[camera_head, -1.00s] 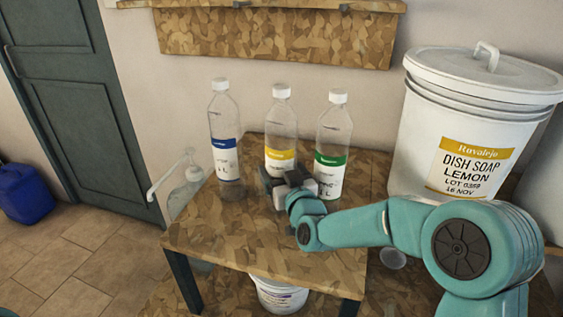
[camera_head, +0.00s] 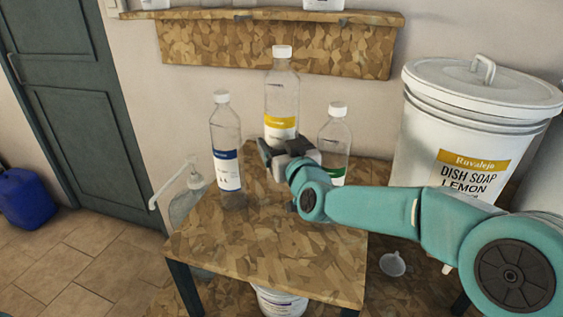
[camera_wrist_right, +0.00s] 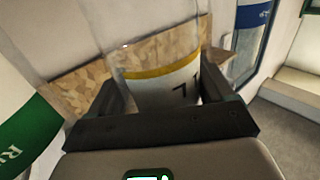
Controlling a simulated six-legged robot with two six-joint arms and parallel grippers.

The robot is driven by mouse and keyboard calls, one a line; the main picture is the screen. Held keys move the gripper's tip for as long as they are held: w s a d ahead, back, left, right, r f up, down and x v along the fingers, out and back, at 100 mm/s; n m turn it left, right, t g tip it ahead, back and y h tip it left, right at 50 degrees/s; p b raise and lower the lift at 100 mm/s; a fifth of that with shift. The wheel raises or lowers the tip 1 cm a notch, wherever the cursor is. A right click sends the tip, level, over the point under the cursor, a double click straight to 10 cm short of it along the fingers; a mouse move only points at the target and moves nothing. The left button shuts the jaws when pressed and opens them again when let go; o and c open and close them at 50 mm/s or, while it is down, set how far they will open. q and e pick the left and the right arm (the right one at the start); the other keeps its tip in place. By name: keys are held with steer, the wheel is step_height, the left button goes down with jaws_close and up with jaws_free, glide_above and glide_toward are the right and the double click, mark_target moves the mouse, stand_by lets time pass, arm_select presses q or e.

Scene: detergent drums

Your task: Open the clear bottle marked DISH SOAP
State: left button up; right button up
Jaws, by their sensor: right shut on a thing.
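A clear bottle with a yellow label and white cap (camera_head: 282,95) is raised above the small table in the head view, upright or nearly so. My right gripper (camera_head: 270,150) is shut around its lower part. In the wrist view this bottle (camera_wrist_right: 165,75) sits between the two fingers. A clear bottle with a blue label (camera_head: 226,145) stands to its left, and one with a green label (camera_head: 335,130) to its right, partly behind my gripper. All three have white caps on. Their small print is too small to read. My left gripper is not in view.
A large white lidded drum (camera_head: 470,130) marked DISH SOAP LEMON stands at the right. A pump bottle (camera_head: 188,195) is beyond the table's left edge. A wall shelf (camera_head: 270,45) hangs behind. The table's front (camera_head: 255,255) is bare.

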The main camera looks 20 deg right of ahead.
mark_target(282, 105)
step_height(282, 105, up, 10)
steer(key=shift+f+p, duration=0.25)
steer(key=shift+p, duration=1)
steer(key=shift+o, duration=0.3)
steer(key=c, duration=0.5)
